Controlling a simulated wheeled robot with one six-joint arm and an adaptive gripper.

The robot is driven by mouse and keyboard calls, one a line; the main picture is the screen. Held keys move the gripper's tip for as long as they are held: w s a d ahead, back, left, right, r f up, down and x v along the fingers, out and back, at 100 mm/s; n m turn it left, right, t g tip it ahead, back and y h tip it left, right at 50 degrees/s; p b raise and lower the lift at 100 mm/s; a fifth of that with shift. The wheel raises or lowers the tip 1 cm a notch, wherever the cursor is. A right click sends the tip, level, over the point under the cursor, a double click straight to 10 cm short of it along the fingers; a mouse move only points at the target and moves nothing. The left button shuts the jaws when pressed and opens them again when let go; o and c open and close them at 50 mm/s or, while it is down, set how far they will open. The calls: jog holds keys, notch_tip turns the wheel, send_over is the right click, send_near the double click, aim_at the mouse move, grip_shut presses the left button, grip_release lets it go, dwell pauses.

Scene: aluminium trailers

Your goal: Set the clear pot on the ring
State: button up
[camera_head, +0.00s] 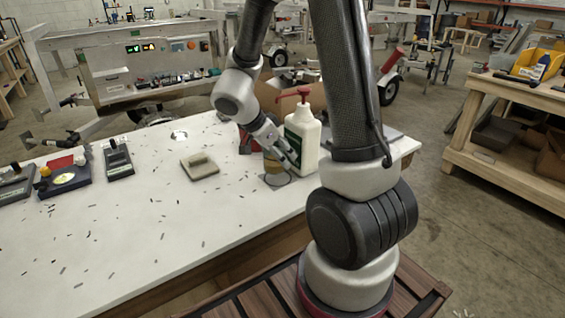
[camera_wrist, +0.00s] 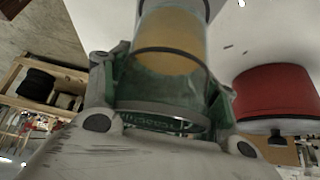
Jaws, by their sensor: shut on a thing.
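My gripper (camera_head: 284,155) is shut on the clear pot (camera_head: 271,162), a see-through cylinder with amber content. In the wrist view the pot (camera_wrist: 172,45) stands between the two fingers, with a dark band around it. In the head view a finger partly hides it. Directly below the pot is a grey round patch on a darker flat piece (camera_head: 277,180); I cannot tell whether the pot touches it. A pale, shiny round outline (camera_head: 180,135) lies farther back on the white table. I cannot tell for sure which of these is the ring.
A white pump bottle (camera_head: 302,138) with a red top stands close right of my gripper. A red object (camera_head: 245,142) is close behind; a red round thing (camera_wrist: 277,95) fills the wrist view's right. A beige block (camera_head: 200,166) lies left. Small dark bits litter the table (camera_head: 150,235).

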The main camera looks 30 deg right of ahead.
jog(key=shift+d, duration=0.4)
jog(key=shift+d+f, duration=0.1)
jog(key=shift+f, duration=1.65)
jog(key=o, duration=1.2)
jog(key=shift+f, duration=0.15)
jog(key=shift+c, duration=0.2)
